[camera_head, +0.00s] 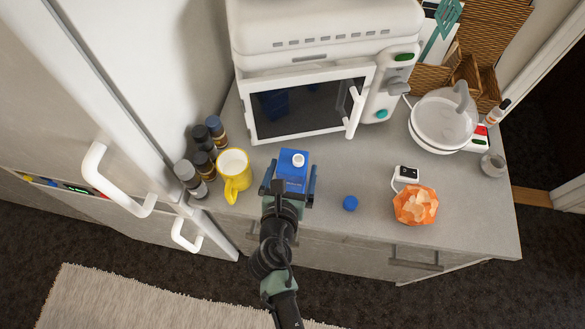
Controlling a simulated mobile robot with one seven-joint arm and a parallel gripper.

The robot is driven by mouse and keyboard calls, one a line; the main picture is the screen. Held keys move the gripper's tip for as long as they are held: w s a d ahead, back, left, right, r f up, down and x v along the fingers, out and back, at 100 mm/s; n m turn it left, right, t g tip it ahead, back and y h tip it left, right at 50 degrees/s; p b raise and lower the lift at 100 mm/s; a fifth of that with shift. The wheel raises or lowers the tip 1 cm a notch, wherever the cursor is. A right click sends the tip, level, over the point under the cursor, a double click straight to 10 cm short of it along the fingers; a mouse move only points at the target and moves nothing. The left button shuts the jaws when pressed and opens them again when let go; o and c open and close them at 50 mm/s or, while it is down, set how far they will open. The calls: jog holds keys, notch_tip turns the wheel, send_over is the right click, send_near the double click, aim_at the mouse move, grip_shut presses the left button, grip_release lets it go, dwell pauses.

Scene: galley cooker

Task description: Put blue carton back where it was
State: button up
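The blue carton (293,171) stands upright or nearly so, with a white spout on its top, in front of the microwave. My gripper (290,183) comes from the near side, with one finger on the left and one on the right of the carton. The fingers are very close to its sides; I cannot tell whether they press on it. The carton's lower part is hidden by my gripper, so I cannot tell if it touches the worktop.
A yellow mug (236,180) and several dark-capped bottles (206,158) stand left of the carton. The microwave (305,108) is behind. A blue cap (350,203), an orange faceted bowl (415,205) and a white kettle (443,122) are right. The worktop (350,170) is clear between carton and bowl, except the cap.

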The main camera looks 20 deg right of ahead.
jog(key=shift+r, duration=0.25)
jog(key=shift+s+a, duration=0.2)
jog(key=shift+s, duration=0.1)
jog(key=v, duration=1.1)
jog(key=w+a+r+m+t+y, duration=0.1)
jog(key=w+r+m+t, duration=0.1)
jog(key=w+r+m, duration=0.5)
jog(key=w+a+r+m+t, duration=0.15)
jog(key=r+m, duration=0.25)
jog(key=r, duration=0.8)
jog(key=w+r+m+t+y, duration=0.1)
jog(key=w+r+m+t, duration=0.3)
jog(key=r, duration=0.5)
jog(key=s+a+r+m+t+y, duration=0.1)
jog(key=s+r+m+t+y, duration=0.1)
jog(key=r, duration=0.9)
jog(key=s+a+r+m+t+y, duration=0.1)
jog(key=s+a+r+m+t, duration=0.1)
jog(key=r+m, duration=0.5)
jog(key=s+a+r+m+t+y, duration=0.2)
jog(key=s+r+m+t, duration=0.2)
jog(key=r, duration=1)
jog(key=shift+s+a+r+m+t+y+b, duration=0.2)
jog(key=shift+s+r+m+t+y+b, duration=0.2)
jog(key=shift+m, duration=0.2)
